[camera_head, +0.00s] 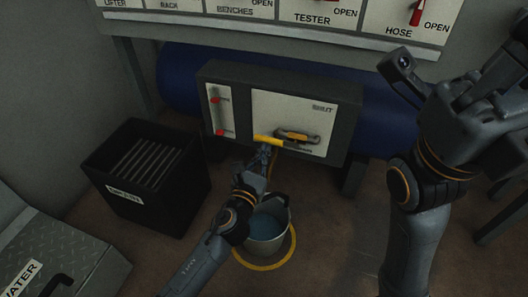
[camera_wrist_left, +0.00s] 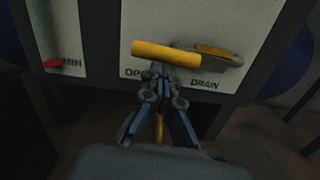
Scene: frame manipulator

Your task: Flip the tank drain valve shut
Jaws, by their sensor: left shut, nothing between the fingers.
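The drain valve (camera_head: 292,135) sits on the pale panel of the tank box. Its yellow lever grip (camera_head: 268,140) points left, on the side of the partly covered "OP..." lettering in the left wrist view. The grip (camera_wrist_left: 165,53) and the orange-brown valve body (camera_wrist_left: 213,52) also show there. The word "SHUT" is printed at the panel's upper right. My left gripper (camera_head: 265,151) is shut and empty, its tips just below the grip; I cannot tell whether they touch it. My right arm is raised at the right; its fingers cannot be made out.
A bucket (camera_head: 267,228) of bluish liquid stands below the valve inside a yellow floor ring. A black crate (camera_head: 135,205) with slats stands at the left. A gauge with red markers (camera_head: 217,110) is left of the valve. The blue tank (camera_head: 180,75) lies behind the box.

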